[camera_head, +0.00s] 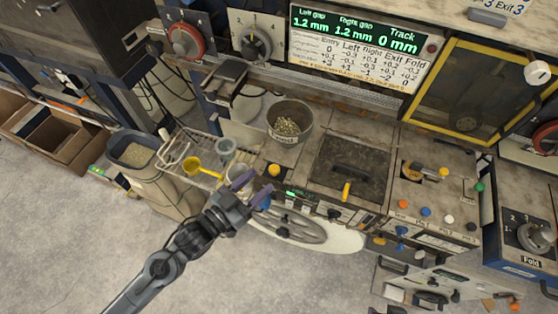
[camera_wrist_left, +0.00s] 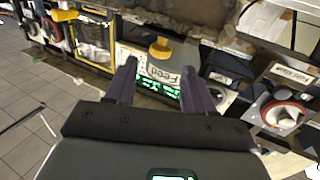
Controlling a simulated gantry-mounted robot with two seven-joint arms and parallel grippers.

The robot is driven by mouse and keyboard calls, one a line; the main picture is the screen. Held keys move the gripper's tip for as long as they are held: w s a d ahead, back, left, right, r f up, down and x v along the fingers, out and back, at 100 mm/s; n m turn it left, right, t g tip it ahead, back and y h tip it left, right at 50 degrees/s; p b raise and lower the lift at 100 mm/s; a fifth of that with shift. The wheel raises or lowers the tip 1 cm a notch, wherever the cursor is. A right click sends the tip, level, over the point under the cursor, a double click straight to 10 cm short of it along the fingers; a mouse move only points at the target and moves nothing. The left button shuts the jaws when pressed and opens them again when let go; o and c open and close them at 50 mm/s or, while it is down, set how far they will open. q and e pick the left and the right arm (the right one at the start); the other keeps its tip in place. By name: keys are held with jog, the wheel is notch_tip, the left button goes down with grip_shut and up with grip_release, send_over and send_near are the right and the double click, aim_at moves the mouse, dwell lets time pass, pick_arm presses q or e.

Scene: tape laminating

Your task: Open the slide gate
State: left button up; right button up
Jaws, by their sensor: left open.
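No part carries a readable slide gate label, so I cannot tell for sure which one it is. A dark square plate (camera_head: 338,165) with a dark bar handle lies in the bench top, and a yellow-tipped lever (camera_head: 346,191) stands at its front edge. My left gripper (camera_head: 252,190) is open and empty, left of that plate and over the bench front. A yellow knob (camera_head: 274,170) is just beyond its fingers. My right gripper is out of view.
A handwheel (camera_head: 292,226) sits on the bench front, close by the gripper. A bucket of pellets (camera_head: 290,121) stands behind. A wire rack (camera_head: 190,160) holds a yellow cup at left. A yellow-framed window (camera_head: 465,90) is at back right. Open floor lies in front.

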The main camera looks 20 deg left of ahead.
aim_at(279, 164)
pick_arm(q)
jog(key=x, duration=0.8)
jog(key=shift+w+d, duration=0.2)
jog(key=shift+w, duration=0.1)
grip_shut()
jog(key=shift+s+p, duration=0.1)
jog(key=shift+p, duration=0.2)
